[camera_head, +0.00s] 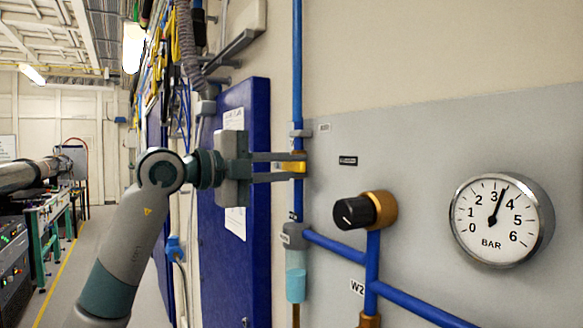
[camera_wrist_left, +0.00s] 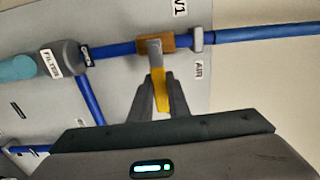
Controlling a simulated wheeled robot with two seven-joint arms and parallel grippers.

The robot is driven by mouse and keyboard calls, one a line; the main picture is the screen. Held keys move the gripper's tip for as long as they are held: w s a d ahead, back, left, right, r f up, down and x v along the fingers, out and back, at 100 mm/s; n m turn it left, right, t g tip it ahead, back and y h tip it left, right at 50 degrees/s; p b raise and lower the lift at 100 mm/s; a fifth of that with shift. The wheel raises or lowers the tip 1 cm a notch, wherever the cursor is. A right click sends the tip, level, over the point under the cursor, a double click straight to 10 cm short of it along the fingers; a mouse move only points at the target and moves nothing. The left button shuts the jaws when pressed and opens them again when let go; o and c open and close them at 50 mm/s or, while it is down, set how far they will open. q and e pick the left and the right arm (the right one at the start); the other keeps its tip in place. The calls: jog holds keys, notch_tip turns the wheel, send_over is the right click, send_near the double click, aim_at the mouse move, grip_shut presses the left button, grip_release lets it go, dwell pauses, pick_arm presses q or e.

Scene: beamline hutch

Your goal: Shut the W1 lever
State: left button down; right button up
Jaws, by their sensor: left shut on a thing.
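The W1 lever is a yellow handle (camera_wrist_left: 161,98) on a brass valve body (camera_wrist_left: 178,42) set in the blue pipe (camera_wrist_left: 255,32). In the wrist view the handle stands roughly across the pipe. In the head view only a short yellow part (camera_head: 290,167) shows between the fingers. My right gripper is not in view.
Below the valve is a filter with a light blue bowl (camera_head: 296,277). To the right are a black knob (camera_head: 352,212) on a brass body, a W2 label (camera_head: 357,287) and a pressure gauge (camera_head: 502,219) reading about 3.5 bar. A dark blue panel (camera_head: 252,270) stands left, behind the gripper.

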aim_at(288, 167)
pick_arm(q)
jog(key=c, duration=1.7)
grip_release()
jog(key=shift+a, duration=0.1)
